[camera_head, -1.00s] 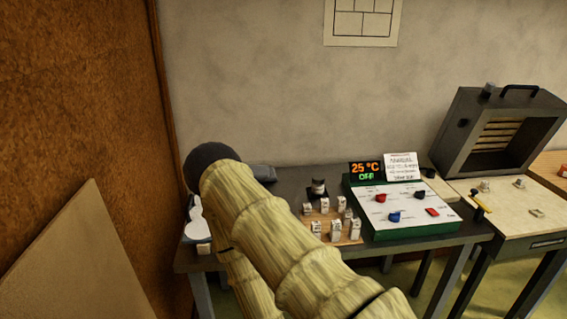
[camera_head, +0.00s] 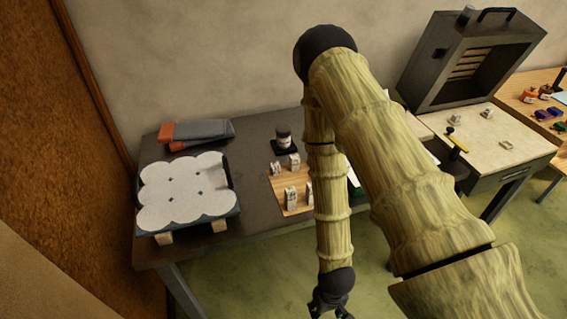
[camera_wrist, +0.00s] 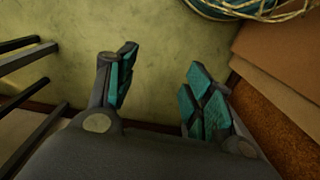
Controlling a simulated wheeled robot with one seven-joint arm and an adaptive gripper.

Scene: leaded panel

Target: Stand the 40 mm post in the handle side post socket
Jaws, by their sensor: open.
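My gripper (camera_head: 330,303) hangs low at the bottom of the head view, in front of the dark table and apart from it. In the wrist view my gripper (camera_wrist: 158,88) is open, with nothing between its teal-padded fingers. Several small pale blocks stand on a wooden board (camera_head: 277,184), partly hidden by my arm; one pale block (camera_head: 291,198) is near its front. I cannot tell which piece is the 40 mm post. Small metal fittings (camera_head: 487,114) sit on the cream worktop (camera_head: 468,143) at the right; I cannot tell whether one is the handle side post socket.
A white scalloped sheet (camera_head: 185,190) lies on a dark tray at the table's (camera_head: 255,210) left. A grey kiln-like box (camera_head: 465,60) stands back right. My arm hides the control panel.

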